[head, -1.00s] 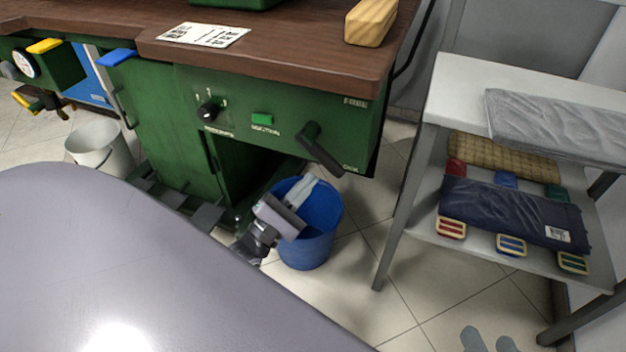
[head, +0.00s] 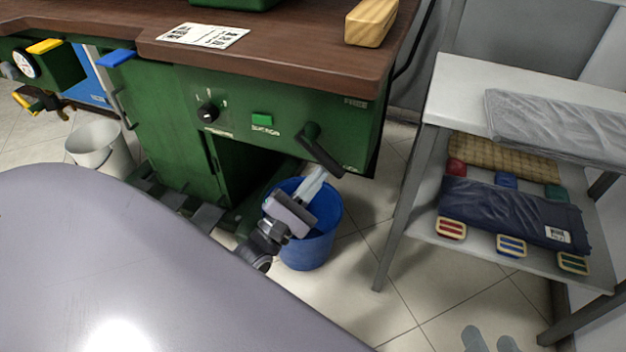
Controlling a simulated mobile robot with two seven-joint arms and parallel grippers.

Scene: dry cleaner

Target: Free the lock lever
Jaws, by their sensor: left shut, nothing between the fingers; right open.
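The lock lever (head: 319,151) is a black handle on the right end of the green front panel (head: 285,115). It slants from its pivot at upper left down to its free end at lower right. My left gripper (head: 318,173) is shut and empty. Its pale fingers point up and right, with the tips just below the lever, close to its lower end. I cannot tell whether they touch it. My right gripper (head: 490,342) shows only as two grey fingertips, apart and empty, at the bottom edge, far from the lever.
A blue bucket (head: 325,238) stands on the floor behind my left gripper. The brown worktop (head: 290,55) overhangs the panel, which also has a black knob (head: 208,112) and green button (head: 262,119). A shelf rack (head: 455,85) stands at right, with clear floor between.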

